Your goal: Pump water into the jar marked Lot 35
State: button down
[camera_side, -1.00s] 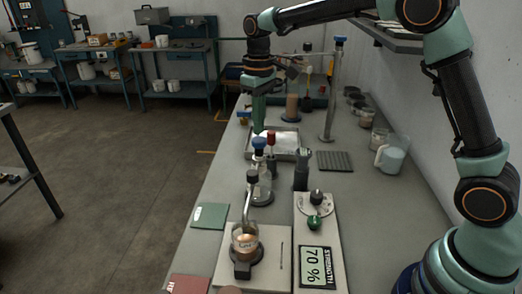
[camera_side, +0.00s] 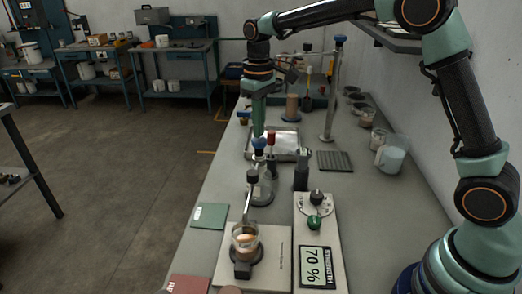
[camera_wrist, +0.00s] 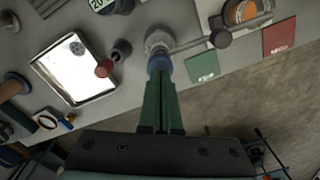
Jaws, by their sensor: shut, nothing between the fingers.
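My gripper (camera_side: 259,134) points down with its green fingers closed together and empty. Its tips are at the blue cap (camera_side: 259,144) of a clear glass pump bottle (camera_side: 263,192); whether they press on it is hard to tell. In the wrist view the fingers (camera_wrist: 160,85) meet the blue cap (camera_wrist: 158,63) from below. The jar also shows in the wrist view (camera_wrist: 243,12). I cannot read a lot number on it.
A red-topped tool (camera_side: 271,138) stands close beside the bottle, and a dark post (camera_side: 301,172) is to its right. A metal tray (camera_side: 287,152) lies behind. A green card (camera_side: 210,215) lies left.

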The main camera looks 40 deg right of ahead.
jog(key=shift+f, duration=0.3)
jog(key=shift+f, duration=1.3)
jog(key=shift+r, duration=3)
